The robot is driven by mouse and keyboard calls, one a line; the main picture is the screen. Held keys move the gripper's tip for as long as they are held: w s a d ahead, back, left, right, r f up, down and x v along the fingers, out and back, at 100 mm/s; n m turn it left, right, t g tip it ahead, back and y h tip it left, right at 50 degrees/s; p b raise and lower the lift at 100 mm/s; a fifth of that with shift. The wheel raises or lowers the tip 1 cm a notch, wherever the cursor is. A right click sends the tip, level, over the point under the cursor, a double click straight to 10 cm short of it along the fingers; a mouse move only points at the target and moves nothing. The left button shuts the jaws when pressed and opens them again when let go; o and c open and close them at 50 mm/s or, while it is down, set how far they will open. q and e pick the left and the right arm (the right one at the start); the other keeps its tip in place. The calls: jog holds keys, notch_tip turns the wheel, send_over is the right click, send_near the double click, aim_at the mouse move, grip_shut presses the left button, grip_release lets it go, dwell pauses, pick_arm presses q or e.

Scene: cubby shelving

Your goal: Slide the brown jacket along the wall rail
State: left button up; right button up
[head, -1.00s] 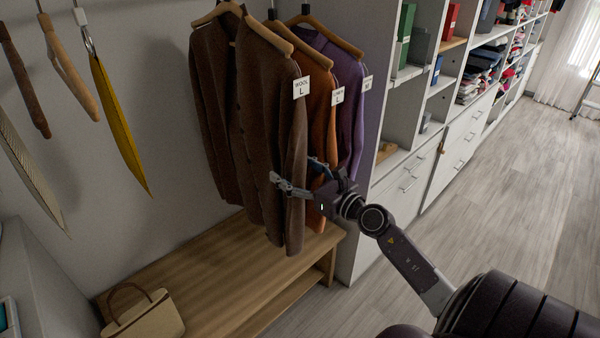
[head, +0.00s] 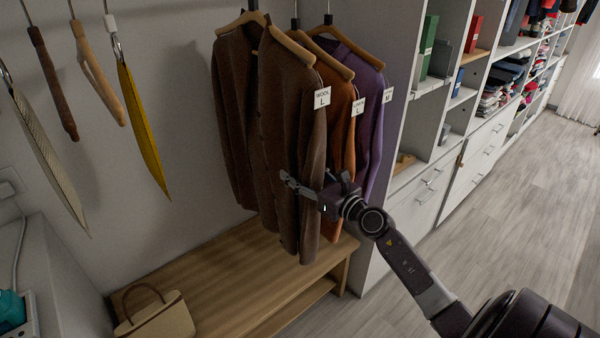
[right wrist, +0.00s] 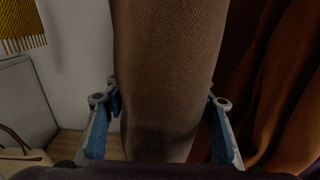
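The brown jacket (head: 285,110) hangs on a wooden hanger at the left end of a row of garments, with a white "WOOL L" tag at its shoulder. My right gripper (head: 312,185) is at its lower near side. In the right wrist view its blue-padded fingers (right wrist: 160,135) stand apart on either side of a brown sleeve (right wrist: 165,75), seemingly with small gaps to the cloth. The rail itself is out of the picture; only hanger hooks show. My left gripper is not in view.
An orange garment (head: 342,105) and a purple one (head: 372,130) hang close on the right. Below are a wooden bench (head: 235,275) and a beige bag (head: 160,320).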

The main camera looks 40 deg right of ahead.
jog(key=c, duration=0.9)
jog(key=shift+s+a+r+p, duration=0.1)
jog(key=shift+a+p, duration=0.95)
jog(key=shift+a, duration=0.1)
jog(key=a+p, duration=0.6)
jog(key=a, duration=0.5)
jog(key=shift+s, duration=0.45)
jog(key=shift+a+p, duration=0.25)
jog(key=shift+p, duration=0.05)
jog(key=shift+f, duration=0.2)
jog(key=o, duration=1.8)
